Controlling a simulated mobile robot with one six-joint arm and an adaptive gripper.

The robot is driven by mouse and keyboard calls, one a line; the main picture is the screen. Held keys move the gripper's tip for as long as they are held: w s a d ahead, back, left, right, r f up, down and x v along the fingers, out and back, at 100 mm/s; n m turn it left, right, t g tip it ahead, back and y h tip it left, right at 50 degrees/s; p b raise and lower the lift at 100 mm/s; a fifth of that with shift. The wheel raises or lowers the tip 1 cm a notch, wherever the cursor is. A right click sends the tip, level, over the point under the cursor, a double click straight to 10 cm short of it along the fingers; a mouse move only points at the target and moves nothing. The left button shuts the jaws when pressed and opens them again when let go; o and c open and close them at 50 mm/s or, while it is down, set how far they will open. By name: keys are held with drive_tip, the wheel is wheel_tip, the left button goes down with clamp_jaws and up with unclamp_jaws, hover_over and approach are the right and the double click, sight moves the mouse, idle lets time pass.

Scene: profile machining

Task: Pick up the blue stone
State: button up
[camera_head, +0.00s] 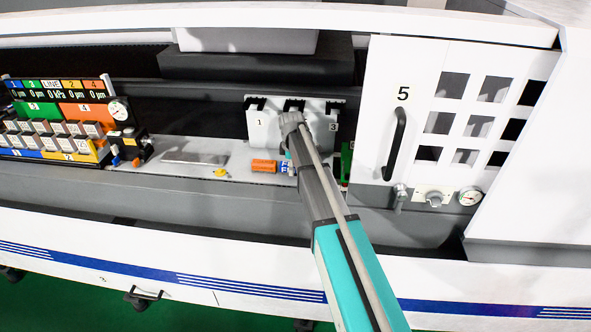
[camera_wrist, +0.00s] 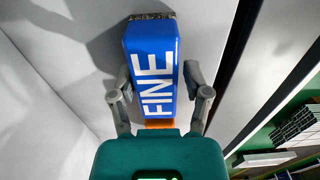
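The blue stone (camera_wrist: 152,70) is a long blue block with the white word FINE and a grey, rough far end. In the wrist view it lies lengthwise between the two fingers of my gripper (camera_wrist: 158,72). The fingers stand apart on either side of it, with a narrow gap showing at the right; contact on the left is unclear. An orange patch (camera_wrist: 160,123) shows at its near end. In the head view the blue stone (camera_head: 284,167) is a small blue and white piece on the ledge, partly hidden by my gripper and arm.
An orange block (camera_head: 263,166) lies just left of the blue stone. A pale numbered holder (camera_head: 262,128) stands behind my arm. A green item (camera_head: 346,160) and the door marked 5 (camera_head: 378,115) are to the right. A flat grey plate (camera_head: 195,158) and yellow piece (camera_head: 221,172) lie left.

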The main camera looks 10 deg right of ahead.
clamp_jaws()
drive_tip(key=shift+r, duration=0.1)
wheel_tip(320, 180, up, 3)
drive_tip(key=p, duration=0.3)
drive_tip(key=shift+f, duration=0.2)
drive_tip(key=s+r+p, duration=1)
drive_tip(key=s, duration=0.4)
drive_tip(key=shift+a, duration=0.3)
drive_tip(key=shift+r, duration=0.1)
